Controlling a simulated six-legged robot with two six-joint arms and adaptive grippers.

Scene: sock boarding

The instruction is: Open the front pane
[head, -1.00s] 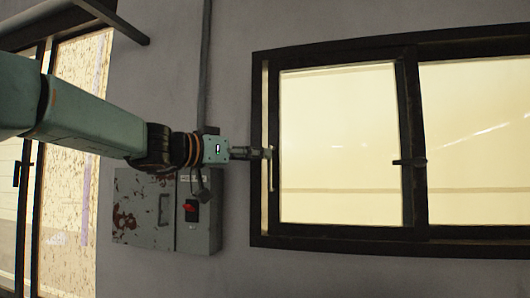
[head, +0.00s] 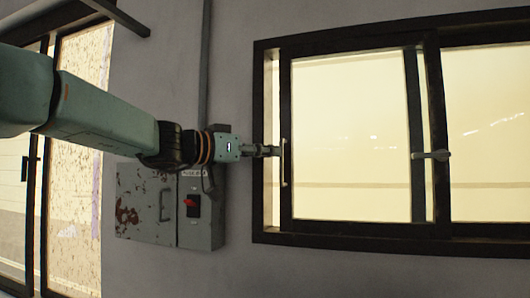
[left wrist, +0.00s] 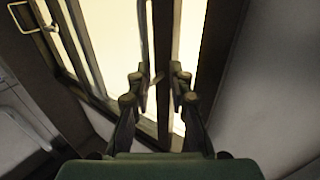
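The front pane (head: 350,130) is a dark-framed glass pane in the left part of the window. A gap shows between its left edge and the outer frame. A slim upright handle (head: 284,172) sits on its left stile. My left gripper (head: 274,150) reaches in from the left and is at this handle. In the left wrist view the two fingers (left wrist: 160,82) are spread apart. The handle bar (left wrist: 144,35) stands close to the left finger; contact is hard to judge. My right gripper is in neither view.
A second pane (head: 490,130) fills the right of the window, with a small latch (head: 434,155) at the middle stile. A grey box (head: 145,205) with a red switch (head: 192,202) hangs on the wall below my left arm. Another glazed opening (head: 75,170) stands at far left.

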